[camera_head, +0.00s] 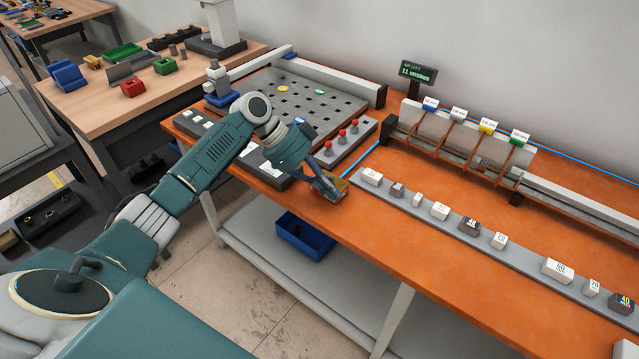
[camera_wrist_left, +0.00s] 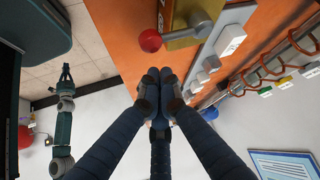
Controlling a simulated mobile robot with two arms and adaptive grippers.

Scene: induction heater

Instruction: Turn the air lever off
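The air lever shows in the left wrist view as a red ball knob (camera_wrist_left: 150,41) beside a brass-yellow body (camera_wrist_left: 188,33) at the orange table's edge. In the head view only a small yellow part (camera_head: 342,184) of it shows; my left gripper hides the rest. My left gripper (camera_head: 332,191) is at the table's front edge beside the lever. In the left wrist view its fingertips (camera_wrist_left: 160,75) are together, empty, and a little apart from the knob. My right gripper (camera_wrist_left: 66,72) shows small at the left of that view; its finger state is unclear.
A grey strip with several labelled blocks (camera_head: 440,210) runs right from the lever. Red knobs (camera_head: 342,141) and a perforated plate (camera_head: 270,95) stand behind my left arm. A blue bin (camera_head: 304,238) is on the lower shelf. Bare orange table (camera_head: 375,235) lies in front of the strip.

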